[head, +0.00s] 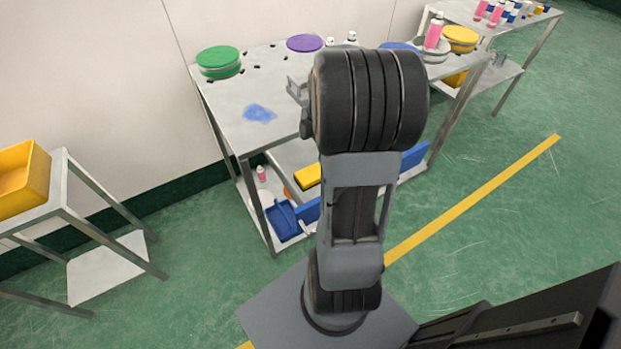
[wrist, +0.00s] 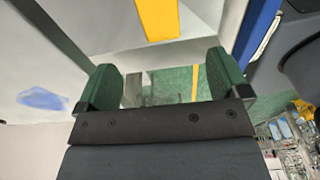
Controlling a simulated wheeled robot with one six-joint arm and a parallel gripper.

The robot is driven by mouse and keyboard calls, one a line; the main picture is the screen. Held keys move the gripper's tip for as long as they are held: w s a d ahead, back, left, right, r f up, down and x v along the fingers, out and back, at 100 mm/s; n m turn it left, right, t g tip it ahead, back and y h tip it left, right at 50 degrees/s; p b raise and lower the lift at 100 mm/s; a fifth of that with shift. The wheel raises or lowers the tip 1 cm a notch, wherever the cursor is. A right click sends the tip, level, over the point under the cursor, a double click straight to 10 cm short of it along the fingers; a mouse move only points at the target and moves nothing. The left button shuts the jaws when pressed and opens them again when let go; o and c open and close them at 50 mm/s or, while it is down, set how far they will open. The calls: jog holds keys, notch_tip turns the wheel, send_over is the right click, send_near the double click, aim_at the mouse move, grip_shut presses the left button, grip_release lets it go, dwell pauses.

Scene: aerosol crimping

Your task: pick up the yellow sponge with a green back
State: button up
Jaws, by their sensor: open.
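A yellow block (head: 308,176) lies on the lower shelf of the middle table, partly hidden by my arm. No green back shows on it, so I cannot tell whether it is the sponge. In the wrist view a plain yellow piece (wrist: 158,18) lies on a pale surface at the top edge, cut off by the frame, beyond my fingers. My gripper (wrist: 157,85) is open, its two green-padded fingers wide apart with nothing between them. In the head view my arm hides most of the gripper.
The middle table (head: 226,98) carries a green lid (head: 218,60), a purple lid (head: 304,43) and a blue smear (head: 260,113). A blue dustpan-like item (head: 284,219) sits on its lower shelf. A yellow bin (head: 22,178) stands on the left table. Green floor in front is clear.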

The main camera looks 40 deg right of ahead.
aim_at(311, 174)
jog(key=f, duration=0.4)
jog(key=a+f, duration=0.1)
jog(key=f, duration=0.3)
jog(key=f+b, duration=0.1)
jog(key=f, duration=0.3)
jog(key=shift+w+a+f, duration=0.2)
jog(key=shift+a+f, duration=0.05)
jog(key=shift+f, duration=0.15)
jog(key=c, duration=1)
jog(key=shift+r, duration=0.1)
